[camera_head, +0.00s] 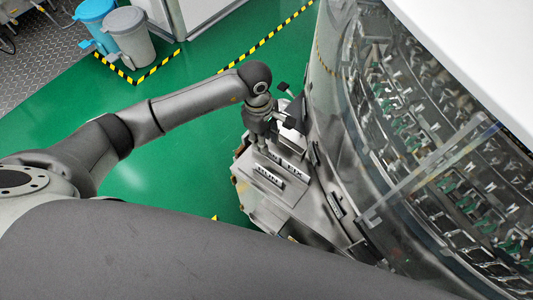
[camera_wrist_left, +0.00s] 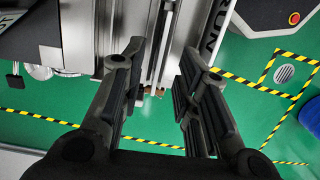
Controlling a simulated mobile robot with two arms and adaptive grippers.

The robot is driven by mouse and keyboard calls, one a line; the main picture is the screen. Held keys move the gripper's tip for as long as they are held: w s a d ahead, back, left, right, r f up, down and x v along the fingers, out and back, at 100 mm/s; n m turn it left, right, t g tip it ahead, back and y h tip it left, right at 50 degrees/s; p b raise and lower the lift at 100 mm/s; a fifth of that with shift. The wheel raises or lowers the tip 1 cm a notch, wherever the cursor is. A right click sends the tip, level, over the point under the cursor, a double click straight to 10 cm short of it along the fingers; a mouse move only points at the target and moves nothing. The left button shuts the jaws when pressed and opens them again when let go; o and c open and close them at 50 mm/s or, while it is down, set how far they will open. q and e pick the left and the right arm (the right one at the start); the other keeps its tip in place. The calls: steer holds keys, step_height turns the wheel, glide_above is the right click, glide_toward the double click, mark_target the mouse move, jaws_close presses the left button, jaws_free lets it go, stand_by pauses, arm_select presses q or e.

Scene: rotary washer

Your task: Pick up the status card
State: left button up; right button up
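Two upright cards stand side by side at the metal machine's front in the head view: one marked RUN (camera_head: 268,175) and one marked FIX (camera_head: 293,170). I cannot tell which one is the status card. My left gripper (camera_head: 268,139) is just above and behind them, pointing down. In the left wrist view its two fingers (camera_wrist_left: 160,55) are spread apart, with thin metal edges seen between and beyond them. Part of the RUN lettering shows right of the fingers on a light plate (camera_wrist_left: 213,30). I cannot tell whether the fingers touch anything. My right gripper is not in view.
The large round washer (camera_head: 400,130) with a clear cover fills the right side, close to the gripper. A blue bin (camera_head: 95,14) and a grey bin (camera_head: 130,38) stand at the upper left. The green floor (camera_head: 165,195) with striped tape is open.

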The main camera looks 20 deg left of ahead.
arm_select(q)
step_height(320, 180, down, 3)
steer(key=shift+s+d+f+b, duration=0.1)
steer(key=shift+f+b, duration=0.05)
steer(key=shift+b, duration=0.55)
steer(key=shift+f, duration=0.3)
steer(key=shift+c, duration=0.3)
jaws_close()
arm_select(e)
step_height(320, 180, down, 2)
arm_select(q)
steer(key=shift+r, duration=0.2)
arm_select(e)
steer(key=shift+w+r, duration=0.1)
